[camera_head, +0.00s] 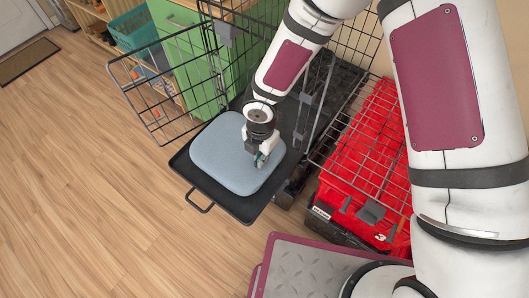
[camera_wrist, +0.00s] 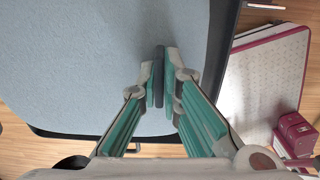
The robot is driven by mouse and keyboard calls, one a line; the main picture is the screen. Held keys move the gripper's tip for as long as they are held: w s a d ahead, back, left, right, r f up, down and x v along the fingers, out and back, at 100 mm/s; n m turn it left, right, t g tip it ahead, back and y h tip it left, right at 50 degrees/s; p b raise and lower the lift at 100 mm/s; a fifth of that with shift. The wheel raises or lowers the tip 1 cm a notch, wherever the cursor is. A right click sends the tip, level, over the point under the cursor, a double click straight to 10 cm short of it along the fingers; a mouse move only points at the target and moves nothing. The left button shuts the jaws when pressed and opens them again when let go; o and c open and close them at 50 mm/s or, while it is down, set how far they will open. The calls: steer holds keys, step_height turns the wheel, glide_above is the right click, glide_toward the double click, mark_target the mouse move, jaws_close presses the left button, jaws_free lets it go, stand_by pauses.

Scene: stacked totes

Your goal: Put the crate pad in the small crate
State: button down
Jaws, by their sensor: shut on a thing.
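The crate pad (camera_head: 230,158) is a light blue, rounded slab over the black pulled-out tray (camera_head: 246,210), at the front of a black wire crate (camera_head: 196,62) with its door swung open to the left. My gripper (camera_head: 262,160) points down at the pad's right part. In the wrist view my gripper (camera_wrist: 164,80) has its fingers close together, against the pad (camera_wrist: 75,60), which fills the upper left. Whether the pad touches the tray is not clear. Which crate is the small one is not clear.
A bright red container (camera_head: 365,165) under dark wire mesh stands at the right. A green cabinet (camera_head: 183,62) and a teal basket (camera_head: 133,27) are at the back. The tray's handle (camera_head: 200,201) sticks out in front.

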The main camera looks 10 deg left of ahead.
steer(key=shift+w+d+f, duration=0.2)
steer(key=shift+w+f, duration=0.3)
steer(key=shift+w, duration=0.1)
steer(key=shift+w+d+f, duration=0.15)
steer(key=shift+w+f, duration=0.3)
steer(key=shift+w, duration=0.1)
steer(key=shift+f, duration=0.15)
steer(key=c, duration=1.8)
jaws_free()
step_height(320, 180, up, 12)
steer(key=shift+s+d+r+p, duration=0.1)
steer(key=shift+d+r+p, duration=0.05)
steer(key=shift+p, duration=0.4)
